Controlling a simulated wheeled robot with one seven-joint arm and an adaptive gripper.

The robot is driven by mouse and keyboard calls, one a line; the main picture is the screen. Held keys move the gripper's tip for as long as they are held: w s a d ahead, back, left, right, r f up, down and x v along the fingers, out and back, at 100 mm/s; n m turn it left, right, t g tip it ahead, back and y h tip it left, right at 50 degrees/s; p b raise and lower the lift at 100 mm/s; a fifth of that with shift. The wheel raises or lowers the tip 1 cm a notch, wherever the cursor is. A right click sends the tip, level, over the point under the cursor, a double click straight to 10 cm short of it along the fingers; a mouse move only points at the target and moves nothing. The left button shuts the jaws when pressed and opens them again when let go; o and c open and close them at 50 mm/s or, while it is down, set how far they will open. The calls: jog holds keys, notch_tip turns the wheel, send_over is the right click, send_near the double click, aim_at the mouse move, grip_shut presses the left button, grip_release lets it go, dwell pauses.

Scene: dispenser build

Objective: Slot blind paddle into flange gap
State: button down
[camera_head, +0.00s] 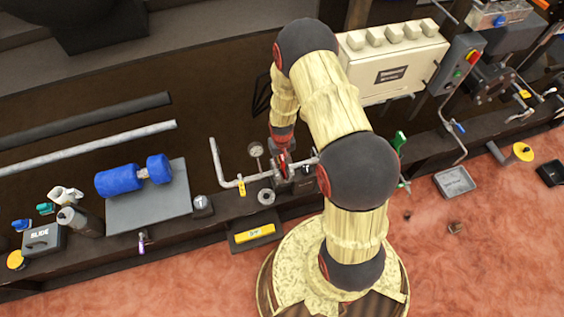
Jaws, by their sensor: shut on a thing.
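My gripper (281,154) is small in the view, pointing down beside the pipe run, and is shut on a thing. A red piece (284,165) shows at its tip, and I take it to be the blind paddle; its outline is too small to make out. The grey pipe (229,184) with a yellow tag (241,187) leads right to the dark flange assembly (284,185) under my gripper. The flange gap itself is not discernible, and I cannot tell whether the paddle is in it. My own arm covers part of the area on the right.
A pressure gauge (256,150) stands just left of my gripper. A metal ring (266,197) lies in front of the flanges. A blue motor (120,180) sits on a grey plate further left. A cream control box (391,65) stands behind my arm. A yellow-topped tray (254,234) is in front.

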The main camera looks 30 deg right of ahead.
aim_at(282, 157)
dwell(0.3)
jog(key=c, duration=1.8)
grip_release()
jog(key=o, duration=0.5)
jog(key=shift+c, duration=0.2)
jog(key=shift+o, duration=0.8)
jog(key=shift+r, duration=0.1)
jog(key=shift+r+p, duration=3)
jog(key=shift+r, duration=0.85)
